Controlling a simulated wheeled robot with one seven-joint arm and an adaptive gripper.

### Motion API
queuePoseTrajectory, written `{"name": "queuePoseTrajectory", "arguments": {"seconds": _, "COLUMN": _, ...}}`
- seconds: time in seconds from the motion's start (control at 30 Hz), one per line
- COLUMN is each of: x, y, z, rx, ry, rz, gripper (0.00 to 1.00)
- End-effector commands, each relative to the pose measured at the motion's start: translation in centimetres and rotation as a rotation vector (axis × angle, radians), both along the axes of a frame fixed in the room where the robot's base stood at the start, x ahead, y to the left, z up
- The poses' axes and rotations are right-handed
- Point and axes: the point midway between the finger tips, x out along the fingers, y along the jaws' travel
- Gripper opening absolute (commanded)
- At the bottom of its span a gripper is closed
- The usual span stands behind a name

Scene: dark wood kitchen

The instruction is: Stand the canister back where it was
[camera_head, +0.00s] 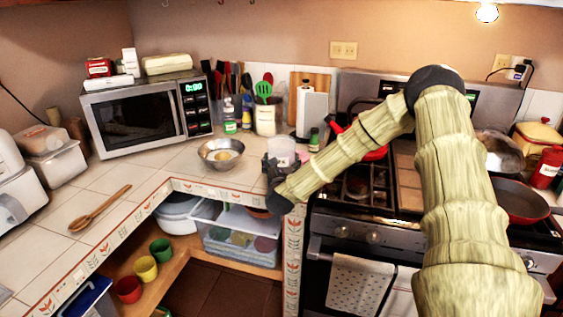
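A pale, see-through canister (281,148) stands out at the counter's front right part, left of the stove. My gripper (281,163) is in front of it, low over the counter corner, with its dark fingers around the sides of the canister. My wrist and fingers hide the lower part of the canister. I cannot tell whether the fingers press on it or whether its base touches the counter.
A metal bowl (220,153) stands left of the canister. A utensil crock (266,118), a bottle (230,121) and a paper towel roll (312,110) stand behind. The stove (350,225) is right. Open tiled counter (150,172) lies left, near a wooden spoon (98,209).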

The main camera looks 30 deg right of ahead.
Motion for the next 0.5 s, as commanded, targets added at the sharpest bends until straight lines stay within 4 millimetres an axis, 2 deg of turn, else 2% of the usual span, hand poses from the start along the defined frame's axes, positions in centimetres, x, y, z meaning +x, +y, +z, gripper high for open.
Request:
{"name": "queuePoseTrajectory", "arguments": {"seconds": 0.47, "x": 0.01, "y": 0.03, "z": -0.87, "rx": 0.001, "ry": -0.002, "rz": 0.000, "gripper": 0.44}}
{"name": "queuePoseTrajectory", "arguments": {"seconds": 0.5, "x": -0.03, "y": 0.01, "z": -0.96, "rx": 0.002, "ry": -0.001, "rz": 0.000, "gripper": 0.88}}
